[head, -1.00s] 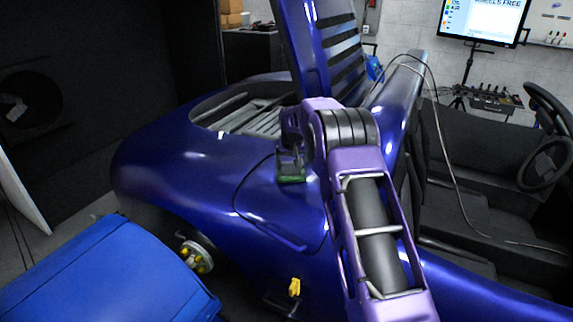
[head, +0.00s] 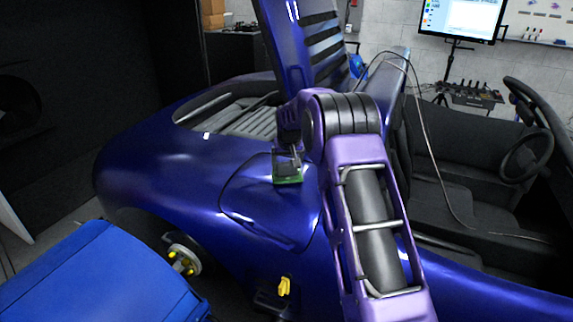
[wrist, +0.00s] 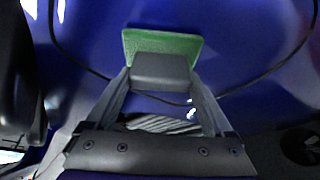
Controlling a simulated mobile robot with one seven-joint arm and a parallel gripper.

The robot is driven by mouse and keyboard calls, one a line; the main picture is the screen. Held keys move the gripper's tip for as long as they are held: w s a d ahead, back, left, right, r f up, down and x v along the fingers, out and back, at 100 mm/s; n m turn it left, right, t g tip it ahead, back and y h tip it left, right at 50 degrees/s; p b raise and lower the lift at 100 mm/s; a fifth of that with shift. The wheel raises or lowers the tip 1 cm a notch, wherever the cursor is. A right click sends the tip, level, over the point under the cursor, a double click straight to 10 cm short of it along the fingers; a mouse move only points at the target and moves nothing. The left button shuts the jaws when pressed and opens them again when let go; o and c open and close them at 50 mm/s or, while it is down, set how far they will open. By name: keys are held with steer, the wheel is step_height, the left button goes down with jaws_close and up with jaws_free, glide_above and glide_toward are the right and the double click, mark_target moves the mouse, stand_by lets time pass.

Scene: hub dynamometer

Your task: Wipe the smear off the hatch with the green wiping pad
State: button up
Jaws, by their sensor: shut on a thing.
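My gripper (head: 288,166) is shut on the green wiping pad (head: 287,180), gripping a dark block on its back. In the wrist view the green pad (wrist: 160,45) spreads out beyond the dark block, between the fingers. The hatch (head: 262,212) is a panel outlined by a dark seam on the blue car's rear side. The pad is at the hatch's upper part; I cannot tell whether it touches. The hatch surface also shows around the pad in the wrist view (wrist: 235,50). I can make out no smear; pad and gripper hide part of the hatch.
A raised blue lid (head: 297,50) with black slats stands behind my gripper, over an open bay (head: 235,115). A blue padded cover (head: 105,275) lies at the lower left. A yellow fitting (head: 284,286) sits below the hatch. The open cockpit (head: 470,185) is right.

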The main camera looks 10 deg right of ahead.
steer(key=shift+s+a+r+p, duration=0.1)
steer(key=shift+r+p, duration=0.6)
steer(key=shift+r, duration=0.75)
steer(key=shift+s+r+p, duration=0.1)
steer(key=shift+r+p, duration=0.6)
steer(key=shift+r, duration=0.75)
steer(key=shift+r+p, duration=0.9)
steer(key=shift+r, duration=0.6)
steer(key=shift+s, duration=0.1)
